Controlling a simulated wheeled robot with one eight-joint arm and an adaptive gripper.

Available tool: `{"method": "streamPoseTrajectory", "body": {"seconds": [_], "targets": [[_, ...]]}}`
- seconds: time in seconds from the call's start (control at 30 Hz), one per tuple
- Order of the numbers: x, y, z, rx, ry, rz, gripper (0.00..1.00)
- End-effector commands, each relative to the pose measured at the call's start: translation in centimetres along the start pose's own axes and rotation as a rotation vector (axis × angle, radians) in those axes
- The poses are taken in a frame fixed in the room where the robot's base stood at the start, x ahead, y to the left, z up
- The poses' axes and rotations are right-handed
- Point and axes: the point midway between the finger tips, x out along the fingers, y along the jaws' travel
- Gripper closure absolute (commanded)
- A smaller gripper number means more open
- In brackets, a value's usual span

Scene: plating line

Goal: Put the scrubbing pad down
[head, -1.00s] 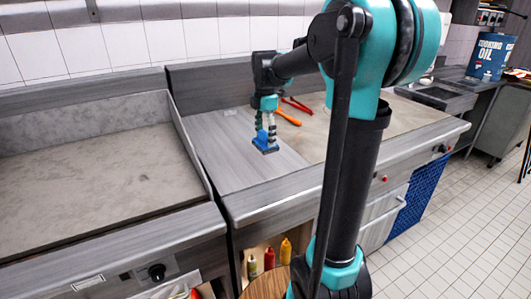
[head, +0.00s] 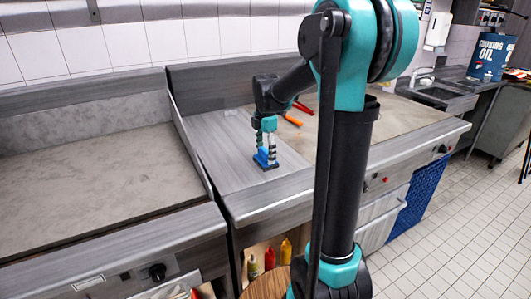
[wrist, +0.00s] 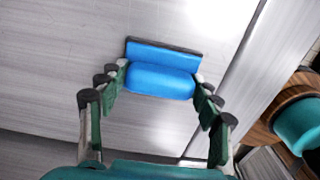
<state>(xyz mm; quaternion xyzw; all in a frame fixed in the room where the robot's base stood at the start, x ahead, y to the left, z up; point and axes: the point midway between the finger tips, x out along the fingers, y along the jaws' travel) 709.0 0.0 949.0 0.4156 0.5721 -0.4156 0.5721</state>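The scrubbing pad (head: 266,160) has a blue handle block on a blue base with a dark underside. It is low over the bare metal worktop (head: 235,165), left of the cooking plate. It looks level and appears to touch the worktop, though I cannot be sure of contact. My gripper (head: 265,142) is above it, pointing down. In the wrist view, the fingers of my gripper (wrist: 160,76) are shut on the two ends of the rounded blue handle of the scrubbing pad (wrist: 160,80).
Red-handled (head: 303,107) and orange-handled (head: 292,120) tools lie behind my gripper. A raised metal divider (head: 188,145) stands to the left, beside a flat griddle (head: 90,185). Sauce bottles (head: 269,259) stand on a shelf below. The worktop around the pad is clear.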

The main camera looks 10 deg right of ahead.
Motion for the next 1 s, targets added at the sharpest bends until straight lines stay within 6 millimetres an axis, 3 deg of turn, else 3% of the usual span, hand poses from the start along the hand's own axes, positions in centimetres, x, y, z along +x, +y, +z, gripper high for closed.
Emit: {"method": "streamPoseTrajectory", "body": {"seconds": [0.17,0.57,0.67,1.0], "targets": [[0.0,0.0,0.0,0.000,0.000,0.000,0.16],[-0.7,0.0,0.0,0.000,0.000,0.000,0.16],[-1.9,0.0,0.0,0.000,0.000,0.000,0.16],[-8.6,0.0,0.0,0.000,0.000,0.000,0.16]]}}
